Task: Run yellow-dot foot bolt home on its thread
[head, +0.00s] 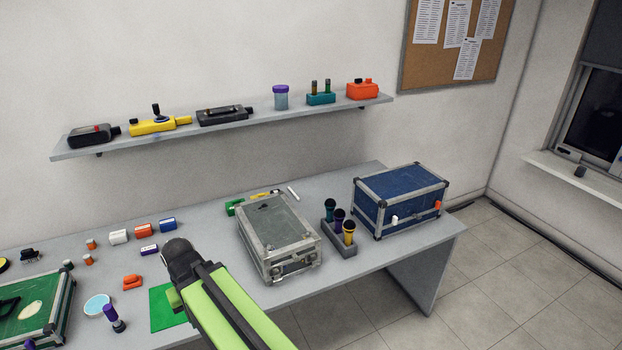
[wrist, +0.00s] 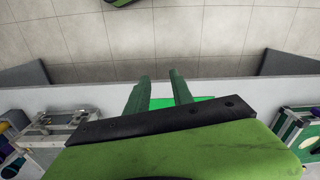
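I cannot make out a foot bolt with a yellow dot in either view. A purple-topped dark piece (head: 112,317) stands on the bench at the lower left, with its tip at an angle. My gripper (wrist: 160,77) shows in the wrist view with its two green fingers apart and nothing between them. It hangs over the bench's front part, above a green mat (head: 160,312). In the head view my arm hides most of the gripper and part of the mat.
A green case (head: 58,303) lies at left. Small blocks (head: 143,230) and an orange piece (head: 132,282) lie between. A shelf (head: 225,128) hangs behind.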

